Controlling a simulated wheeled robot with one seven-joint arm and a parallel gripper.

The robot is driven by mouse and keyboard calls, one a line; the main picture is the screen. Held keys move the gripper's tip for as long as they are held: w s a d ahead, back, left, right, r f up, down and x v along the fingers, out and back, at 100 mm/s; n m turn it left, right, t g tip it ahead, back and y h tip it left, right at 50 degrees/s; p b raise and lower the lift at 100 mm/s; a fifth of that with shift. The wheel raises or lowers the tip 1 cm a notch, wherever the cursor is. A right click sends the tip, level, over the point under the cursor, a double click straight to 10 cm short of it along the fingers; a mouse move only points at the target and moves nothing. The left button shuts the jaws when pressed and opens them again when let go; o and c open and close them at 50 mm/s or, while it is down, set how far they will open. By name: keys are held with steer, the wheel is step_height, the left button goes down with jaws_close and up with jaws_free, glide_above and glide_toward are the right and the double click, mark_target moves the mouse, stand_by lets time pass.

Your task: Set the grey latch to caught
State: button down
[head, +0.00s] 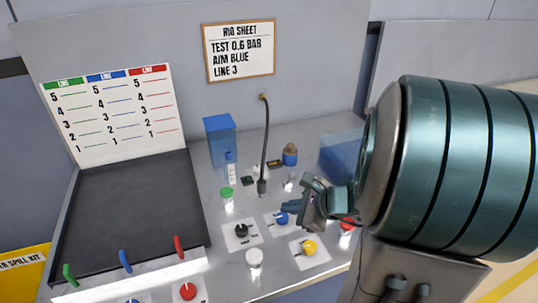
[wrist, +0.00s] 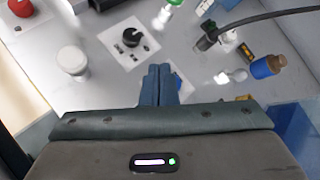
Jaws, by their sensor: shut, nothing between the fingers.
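My gripper (head: 291,206) is shut and empty, above the right part of the grey bench. In the wrist view its blue-grey fingertips (wrist: 160,70) are pressed together, just below a black knob (wrist: 131,38) on a white plate. I cannot surely tell which thing is the grey latch. A small pale silvery fitting (head: 290,181) stands behind my gripper; it also shows in the wrist view (wrist: 231,77), right of the fingertips. Its setting cannot be read. A dark hose (head: 265,140) ends in a grey fitting (head: 262,187) left of it.
Blue (head: 282,218) and yellow (head: 309,247) knobs lie near my gripper. A white-capped container (head: 254,258), a green-topped one (head: 227,196) and a brown-capped blue bottle (head: 290,155) stand around. Red, blue and green levers (head: 179,246) line the left front.

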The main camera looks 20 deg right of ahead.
mark_target(290, 178)
steer(key=w+d+f+m+t+h, duration=0.1)
steer(key=d+f+m+t+h, duration=0.2)
steer(key=d+m, duration=0.7)
steer(key=shift+d+h, duration=0.5)
steer(key=shift+d, duration=0.3)
steer(key=shift+w, duration=0.1)
steer(key=p+x, duration=0.3)
steer(key=x, duration=0.6)
steer(key=shift+w+a+p, duration=0.1)
steer(key=shift+w+p, duration=0.15)
steer(key=shift+p, duration=0.05)
steer(key=w, duration=0.1)
steer(key=w+p, duration=0.1)
steer(key=w+r, duration=0.1)
steer(key=shift+w+a, duration=0.1)
steer(key=shift+a, duration=0.2)
steer(key=shift+w+a+p, duration=0.1)
steer(key=shift+w+p, duration=0.25)
steer(key=shift+w, duration=0.15)
